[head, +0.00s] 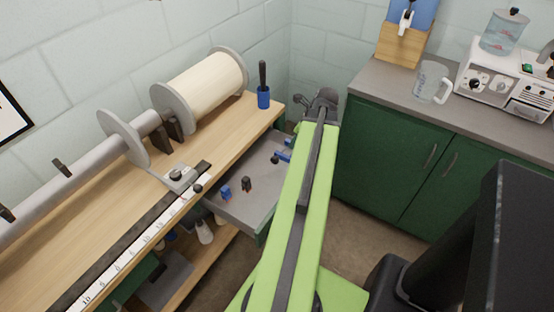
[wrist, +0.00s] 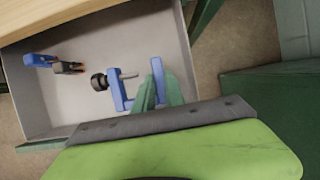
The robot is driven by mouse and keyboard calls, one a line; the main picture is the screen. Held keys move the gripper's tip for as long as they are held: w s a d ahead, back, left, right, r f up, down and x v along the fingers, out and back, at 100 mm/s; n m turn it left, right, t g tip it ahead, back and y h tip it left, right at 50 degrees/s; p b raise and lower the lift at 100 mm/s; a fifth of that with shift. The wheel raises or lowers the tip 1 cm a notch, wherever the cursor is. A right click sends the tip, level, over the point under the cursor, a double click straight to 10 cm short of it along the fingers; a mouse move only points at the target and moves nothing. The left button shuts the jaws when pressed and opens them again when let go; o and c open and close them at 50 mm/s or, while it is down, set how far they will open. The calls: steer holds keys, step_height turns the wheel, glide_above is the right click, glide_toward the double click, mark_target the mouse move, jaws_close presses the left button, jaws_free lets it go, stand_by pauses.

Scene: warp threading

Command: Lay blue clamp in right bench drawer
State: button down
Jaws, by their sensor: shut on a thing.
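The blue clamp (wrist: 118,95) is a C-shaped frame with a black knob and a grey screw in the wrist view. My gripper (wrist: 158,92), with green fingers, is shut on it. The clamp is over the open right bench drawer (wrist: 97,118), within its walls near the right side. I cannot tell whether it touches the drawer floor. In the head view, part of the clamp (head: 283,156) shows beside my green arm over the grey drawer (head: 262,208). My arm hides the gripper there.
A small blue item (head: 225,191) and a dark item (head: 246,184) lie in the drawer's left part. The wooden bench (head: 130,218) with rollers runs along the left. Green cabinets (head: 385,150) stand at the right. The drawer's middle floor is bare.

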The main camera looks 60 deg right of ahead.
steer(key=w+f, duration=0.1)
steer(key=w+d+f+b, duration=0.1)
steer(key=w, duration=0.1)
steer(key=w+f+b, duration=0.1)
steer(key=w, duration=0.1)
steer(key=shift+d+f, duration=0.3)
steer(key=shift+d, duration=0.05)
steer(key=shift+w, duration=0.25)
step_height(320, 180, down, 4)
steer(key=b, duration=0.4)
steer(key=shift+f+b, duration=0.2)
steer(key=shift+b, duration=0.15)
steer(key=shift+r, duration=0.25)
steer(key=shift+f, duration=0.15)
steer(key=c, duration=1.4)
jaws_free()
